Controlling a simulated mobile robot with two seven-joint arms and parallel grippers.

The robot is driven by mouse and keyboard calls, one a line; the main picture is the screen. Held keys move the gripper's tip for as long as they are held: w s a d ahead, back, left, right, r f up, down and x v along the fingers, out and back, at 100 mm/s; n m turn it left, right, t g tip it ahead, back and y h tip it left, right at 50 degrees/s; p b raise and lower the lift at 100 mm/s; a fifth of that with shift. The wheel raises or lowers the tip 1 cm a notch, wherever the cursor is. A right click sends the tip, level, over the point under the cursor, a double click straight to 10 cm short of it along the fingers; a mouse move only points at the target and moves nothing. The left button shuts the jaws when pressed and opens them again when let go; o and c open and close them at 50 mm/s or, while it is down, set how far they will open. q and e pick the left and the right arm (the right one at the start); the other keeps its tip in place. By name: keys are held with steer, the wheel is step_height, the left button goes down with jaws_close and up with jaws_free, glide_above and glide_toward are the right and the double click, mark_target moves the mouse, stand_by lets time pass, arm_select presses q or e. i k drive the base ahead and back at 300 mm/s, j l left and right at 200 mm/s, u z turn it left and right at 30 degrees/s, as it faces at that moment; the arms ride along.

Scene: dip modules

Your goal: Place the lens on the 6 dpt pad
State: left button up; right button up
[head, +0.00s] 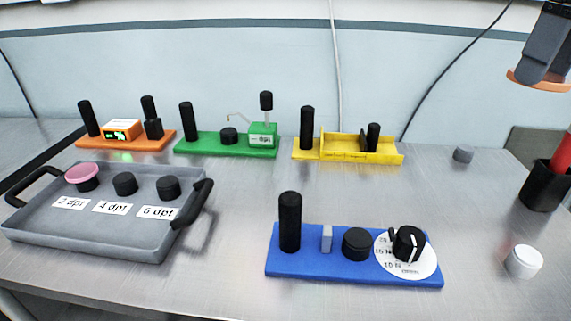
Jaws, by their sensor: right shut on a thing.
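My right gripper (541,72) is in the top right corner of the head view, high above the table. It is shut on a flat orange lens (516,79), which is partly cut off by the picture's edge. The grey tray (85,238) at the left has three black pads with labels. The 6 dpt pad (168,188) is the rightmost one and is bare. The 4 dpt pad (125,184) in the middle is bare too. A pink lens (81,171) lies on the 2 dpt pad (88,186). My left gripper is not in view.
A blue module (330,271) with a dial stands front centre. Orange (150,142), green (200,145) and yellow (360,151) modules stand behind. A black cup (542,188), a white knob (524,262) and a grey knob (463,153) are right. Tall black posts rise from the modules.

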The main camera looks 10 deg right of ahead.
mark_target(167, 181)
steer(key=j+u, duration=0.25)
steer(key=j, duration=0.15)
steer(key=i+j+u, duration=0.3)
steer(key=j+u, duration=0.15)
steer(key=j, duration=0.2)
steer(key=i+j+u, duration=0.25)
steer(key=k+j, duration=0.05)
steer(key=j, duration=0.05)
